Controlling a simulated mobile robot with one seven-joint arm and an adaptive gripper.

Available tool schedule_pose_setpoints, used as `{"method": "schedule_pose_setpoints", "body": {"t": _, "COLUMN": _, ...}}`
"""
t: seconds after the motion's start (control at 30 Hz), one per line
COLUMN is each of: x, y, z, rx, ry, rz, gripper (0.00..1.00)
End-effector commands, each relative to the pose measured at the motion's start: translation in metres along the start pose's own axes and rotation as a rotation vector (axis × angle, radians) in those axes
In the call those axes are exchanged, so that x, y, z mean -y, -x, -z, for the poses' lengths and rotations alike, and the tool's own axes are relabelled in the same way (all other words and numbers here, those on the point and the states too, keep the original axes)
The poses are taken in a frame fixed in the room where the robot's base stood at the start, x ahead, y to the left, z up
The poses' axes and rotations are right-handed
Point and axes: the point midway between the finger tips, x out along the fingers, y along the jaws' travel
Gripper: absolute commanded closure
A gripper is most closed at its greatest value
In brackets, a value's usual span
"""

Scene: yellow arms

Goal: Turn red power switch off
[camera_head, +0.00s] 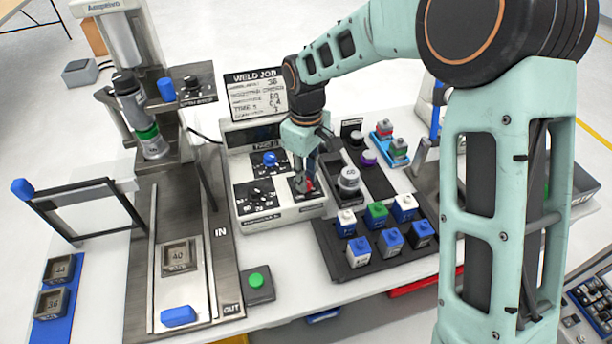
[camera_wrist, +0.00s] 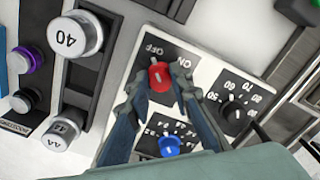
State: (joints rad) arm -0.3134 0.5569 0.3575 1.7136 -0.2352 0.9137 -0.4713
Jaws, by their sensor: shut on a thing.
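The red power switch (camera_wrist: 159,76) is a round knob on a black plate marked OFF and ON. My gripper (camera_wrist: 158,82) has one finger on each side of it and is shut on it. The knob's white pointer mark appears to lie nearer the OFF label than the ON label. In the head view the red switch (camera_head: 310,184) is partly hidden by my gripper (camera_head: 306,174), which reaches down to the front right of the white control box (camera_head: 284,213).
Blue knob (camera_head: 270,159) and black dial (camera_head: 257,194) sit close by on the same box. A green button (camera_head: 256,281) is in front.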

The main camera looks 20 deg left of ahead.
Motion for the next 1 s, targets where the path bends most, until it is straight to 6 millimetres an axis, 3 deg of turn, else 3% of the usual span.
{"method": "schedule_pose_setpoints", "body": {"t": 0.2, "x": -0.001, "y": 0.001, "z": 0.001, "rx": -0.002, "ry": 0.001, "rz": -0.003, "gripper": 1.0}}
{"method": "schedule_pose_setpoints", "body": {"t": 0.23, "x": -0.001, "y": 0.001, "z": 0.001, "rx": -0.002, "ry": 0.001, "rz": -0.003, "gripper": 0.77}}
{"method": "schedule_pose_setpoints", "body": {"t": 0.37, "x": -0.001, "y": 0.001, "z": 0.001, "rx": -0.002, "ry": 0.001, "rz": -0.002, "gripper": 0.63}}
{"method": "schedule_pose_setpoints", "body": {"t": 0.73, "x": -0.001, "y": 0.007, "z": 0.001, "rx": -0.001, "ry": 0.0, "rz": -0.002, "gripper": 0.63}}
{"method": "schedule_pose_setpoints", "body": {"t": 1.0, "x": -0.001, "y": 0.057, "z": 0.002, "rx": -0.005, "ry": -0.001, "rz": -0.005, "gripper": 0.63}}
